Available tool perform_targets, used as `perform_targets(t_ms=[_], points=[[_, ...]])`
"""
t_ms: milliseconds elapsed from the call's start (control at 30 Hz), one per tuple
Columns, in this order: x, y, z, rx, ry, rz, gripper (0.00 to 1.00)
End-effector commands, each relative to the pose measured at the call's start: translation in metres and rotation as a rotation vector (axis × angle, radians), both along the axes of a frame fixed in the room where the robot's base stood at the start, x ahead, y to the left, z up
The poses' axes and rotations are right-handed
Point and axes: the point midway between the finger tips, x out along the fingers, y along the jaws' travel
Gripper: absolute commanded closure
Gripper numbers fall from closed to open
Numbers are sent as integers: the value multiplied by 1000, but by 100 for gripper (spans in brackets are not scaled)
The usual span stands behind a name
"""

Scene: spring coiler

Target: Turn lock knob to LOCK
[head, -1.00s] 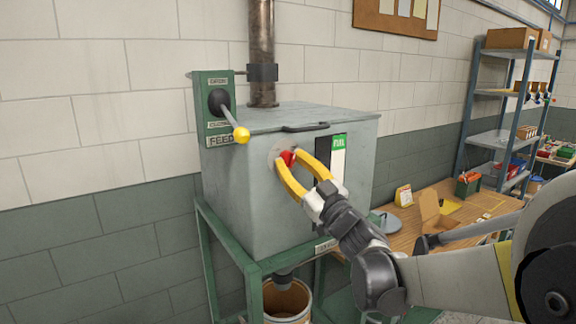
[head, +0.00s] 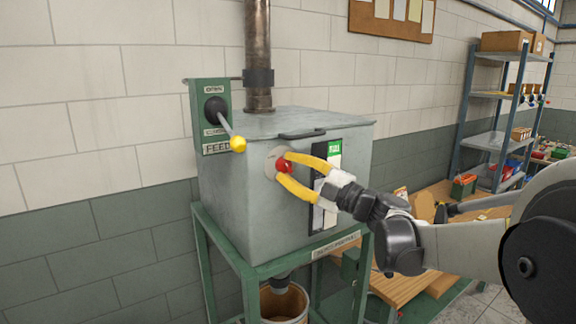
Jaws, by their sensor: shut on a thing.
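The red lock knob (head: 283,165) sits on a round plate on the front of the grey metal box (head: 232,195). My gripper (head: 282,171) has its two yellow fingers around the knob, one above and one below, and is shut on it. The fingers hide part of the knob. I cannot read any LOCK marking around it.
A feed lever with a yellow ball end (head: 237,144) sticks out from the green panel (head: 210,116) at the upper left. A green FULL label (head: 334,148) is right of the knob. A bucket (head: 284,302) stands below. A wooden bench (head: 400,288) and shelf (head: 497,94) are at right.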

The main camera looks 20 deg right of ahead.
Motion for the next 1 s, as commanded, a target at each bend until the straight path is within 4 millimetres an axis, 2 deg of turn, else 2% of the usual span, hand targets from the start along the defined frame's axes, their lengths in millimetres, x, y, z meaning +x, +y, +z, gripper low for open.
perform_targets(t_ms=[400, 933, 967, 1000], points=[[0, 0, 0, -175, -55, -1, 100], [0, 0, -1, -196, -62, 0, 100], [0, 0, -1, -196, -62, 0, 68], [0, 0, -1, -196, -62, 0, 55]])
